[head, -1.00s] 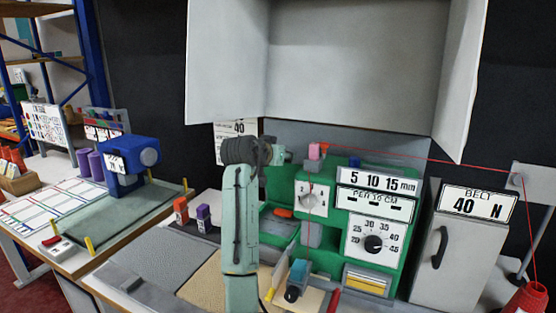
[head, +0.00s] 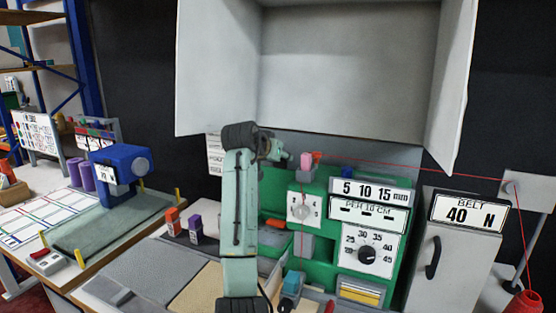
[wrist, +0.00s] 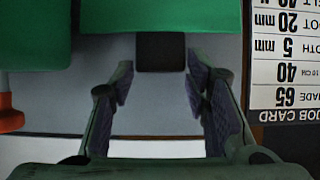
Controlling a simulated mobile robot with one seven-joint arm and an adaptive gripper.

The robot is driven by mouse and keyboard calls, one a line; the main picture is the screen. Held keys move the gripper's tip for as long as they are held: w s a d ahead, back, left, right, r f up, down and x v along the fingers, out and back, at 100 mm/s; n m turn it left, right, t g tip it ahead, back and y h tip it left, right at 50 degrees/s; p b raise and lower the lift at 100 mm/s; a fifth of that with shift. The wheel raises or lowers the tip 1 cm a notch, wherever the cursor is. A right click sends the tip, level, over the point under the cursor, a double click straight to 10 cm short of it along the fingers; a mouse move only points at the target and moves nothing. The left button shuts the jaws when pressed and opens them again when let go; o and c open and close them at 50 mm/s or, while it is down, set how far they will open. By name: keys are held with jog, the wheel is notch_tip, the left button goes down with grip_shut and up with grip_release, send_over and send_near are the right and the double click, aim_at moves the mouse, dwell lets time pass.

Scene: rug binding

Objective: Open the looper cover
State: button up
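The green binding machine (head: 393,262) stands at the centre right in the head view, with dials and number plates on its front. A grey-framed part with a yellow strip (head: 360,291) sits low on its front. I cannot tell for certain which part is the looper cover. A dark block (wrist: 160,52) shows beyond the fingers, against a green surface (wrist: 160,18).
A job card (wrist: 285,60) appears upside down at the wrist view's right, and an orange part (wrist: 10,113) at its left. A red thread (head: 420,170) runs above the machine to the right. The grey belt box (head: 451,262) stands right; a blue machine (head: 128,165) stands left.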

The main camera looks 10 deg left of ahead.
jog(key=o, duration=0.3)
jog(key=shift+f, duration=0.35)
jog(key=v, duration=1.2)
